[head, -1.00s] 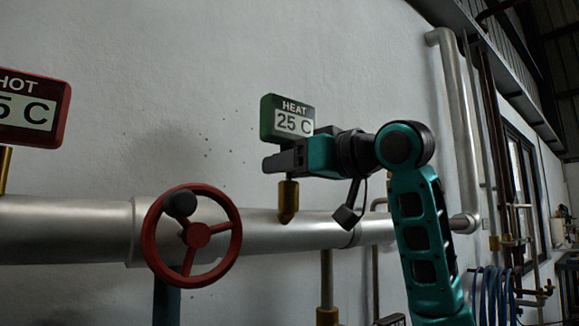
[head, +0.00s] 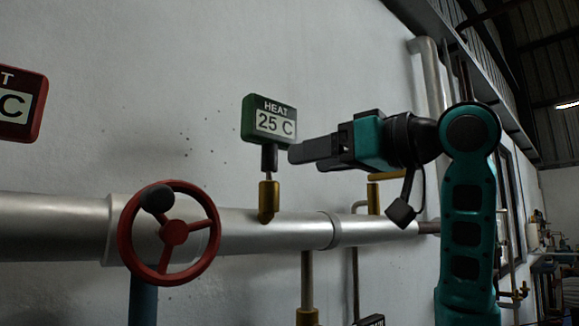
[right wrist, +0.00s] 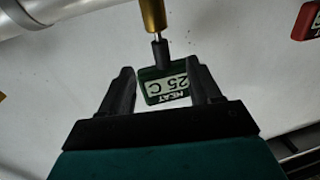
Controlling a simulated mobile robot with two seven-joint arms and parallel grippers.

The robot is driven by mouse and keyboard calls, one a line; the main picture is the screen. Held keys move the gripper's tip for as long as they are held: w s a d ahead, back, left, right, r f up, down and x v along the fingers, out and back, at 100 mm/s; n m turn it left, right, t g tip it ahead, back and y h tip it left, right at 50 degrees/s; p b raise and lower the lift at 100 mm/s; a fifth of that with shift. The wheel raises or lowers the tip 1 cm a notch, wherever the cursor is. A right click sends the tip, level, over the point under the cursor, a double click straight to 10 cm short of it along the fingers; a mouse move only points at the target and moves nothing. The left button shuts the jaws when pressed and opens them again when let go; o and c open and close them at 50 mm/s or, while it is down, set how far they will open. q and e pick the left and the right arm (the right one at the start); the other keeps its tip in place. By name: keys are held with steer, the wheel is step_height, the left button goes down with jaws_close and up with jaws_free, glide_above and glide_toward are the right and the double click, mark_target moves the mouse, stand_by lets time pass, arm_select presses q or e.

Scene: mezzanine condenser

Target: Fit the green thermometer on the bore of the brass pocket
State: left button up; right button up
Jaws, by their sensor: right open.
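The green thermometer (head: 269,119) reads "HEAT 25 C" and stands upright above the brass pocket (head: 268,200) on the silver pipe. Its black stem is in line with the pocket, and a short thin piece shows between them. My right gripper (head: 293,153) is open just right of the stem in the head view, the arm coming from the right. In the right wrist view the thermometer (right wrist: 167,88) shows upside down between the spread fingers (right wrist: 160,78), with space on both sides. The brass pocket (right wrist: 153,14) is beyond it. The probe's depth in the bore is hidden. My left gripper is not in view.
A red handwheel (head: 172,233) sticks out in front of the pipe (head: 270,231), left of the pocket. A red thermometer (head: 20,105) is at the left edge. Another brass fitting (head: 374,196) is behind my right arm. The wall above is bare.

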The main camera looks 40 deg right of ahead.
steer(key=shift+v, duration=1.55)
